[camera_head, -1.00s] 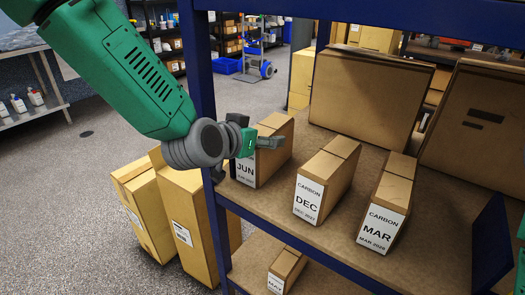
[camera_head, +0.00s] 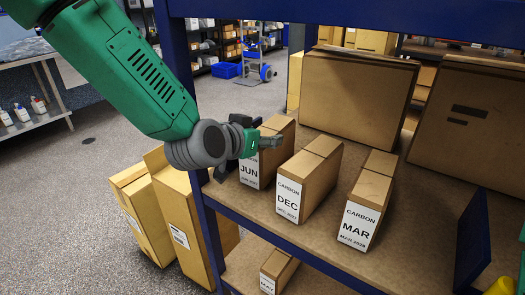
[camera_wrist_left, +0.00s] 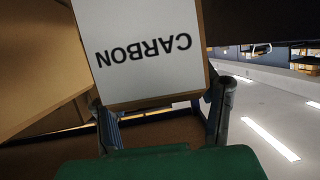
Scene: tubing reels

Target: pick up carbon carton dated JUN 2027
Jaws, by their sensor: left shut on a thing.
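The JUN carton (camera_head: 262,170) is a brown box with a white label reading JUN and a date line too small to read surely. It is upright at the left end of the shelf, close beside the DEC carton (camera_head: 310,178). My left gripper (camera_head: 262,143) is shut on its upper part, covering the top of its label. In the left wrist view the carton's label (camera_wrist_left: 143,50) reads CARBON upside down, with a finger on each side. I cannot tell whether its base touches the shelf.
The MAR carton (camera_head: 367,203) stands to the right on the shelf (camera_head: 415,225). Large boxes (camera_head: 355,95) stand behind. A blue post (camera_head: 180,80) rises left of the JUN carton. Tall cartons (camera_head: 182,220) stand on the floor, and a small carton (camera_head: 278,270) sits on the lower shelf.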

